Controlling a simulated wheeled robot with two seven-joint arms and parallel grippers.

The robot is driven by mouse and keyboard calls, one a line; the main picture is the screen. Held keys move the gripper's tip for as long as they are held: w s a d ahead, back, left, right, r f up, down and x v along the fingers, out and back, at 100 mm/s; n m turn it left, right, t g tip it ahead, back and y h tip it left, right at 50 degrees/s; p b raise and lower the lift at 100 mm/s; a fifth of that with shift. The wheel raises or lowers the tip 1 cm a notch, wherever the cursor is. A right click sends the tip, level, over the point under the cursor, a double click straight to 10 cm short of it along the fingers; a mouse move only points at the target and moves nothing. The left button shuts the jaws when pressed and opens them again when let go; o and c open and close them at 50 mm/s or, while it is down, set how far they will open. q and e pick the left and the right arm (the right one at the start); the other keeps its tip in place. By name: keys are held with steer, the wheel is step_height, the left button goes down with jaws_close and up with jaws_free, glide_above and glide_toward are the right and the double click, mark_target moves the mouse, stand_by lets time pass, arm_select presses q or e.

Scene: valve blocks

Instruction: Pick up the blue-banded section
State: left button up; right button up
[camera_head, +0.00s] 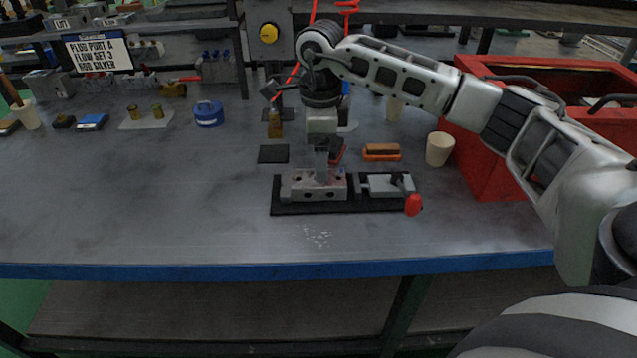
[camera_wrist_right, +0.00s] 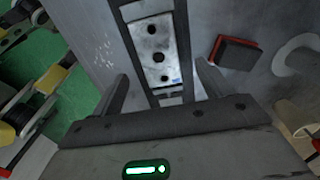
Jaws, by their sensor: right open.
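My right gripper (camera_head: 320,172) points down at a grey valve block (camera_head: 300,186) on a dark base plate (camera_head: 360,206) in the head view. In the right wrist view the gripper (camera_wrist_right: 162,74) is open, with its fingers apart on either side of the near end of a pale block with dark holes (camera_wrist_right: 152,38). A small blue mark (camera_wrist_right: 175,80) shows near that end. Whether it is the blue band is unclear, and I cannot tell whether the fingers touch the block. My left gripper is not in view.
A grey section with a red-knobbed lever (camera_head: 413,204) sits at the plate's right. A blue ring (camera_head: 208,113) lies left. The left front of the bench is clear.

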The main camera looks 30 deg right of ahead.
mark_target(319, 185)
steer(key=shift+a+f+p, duration=0.15)
steer(key=shift+f+p, duration=0.15)
steer(key=shift+f, duration=3)
steer(key=shift+r, duration=0.1)
steer(key=c, duration=1.4)
